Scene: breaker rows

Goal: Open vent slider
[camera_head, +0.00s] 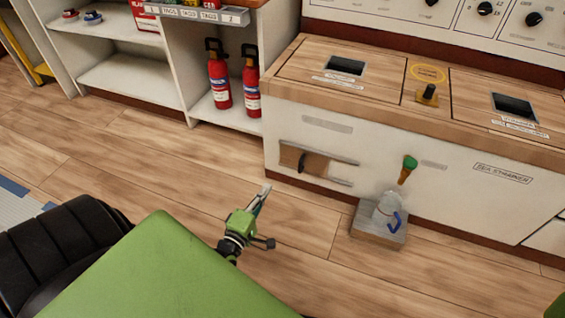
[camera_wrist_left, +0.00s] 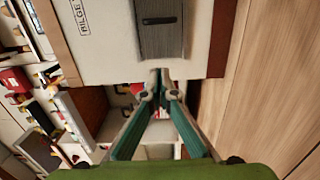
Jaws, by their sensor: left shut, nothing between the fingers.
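The vent slider (camera_head: 312,163) is a brown panel between two grey rails low on the white cabinet front. It has a dark upright handle (camera_head: 301,162), and the rails run on past it to the right. In the left wrist view the slider (camera_wrist_left: 160,41) is a grey-brown panel with the dark handle (camera_wrist_left: 160,20) near the top edge. My left gripper (camera_head: 265,190) is shut and empty, in front of and below-left of the slider in the head view.
A grey block with a pale valve body (camera_head: 388,207), a green-topped handle and a blue hook stands on the floor right of the slider. Two red fire extinguishers (camera_head: 219,82) stand on a low shelf at left. Wooden floor (camera_head: 150,165) is clear left of my gripper.

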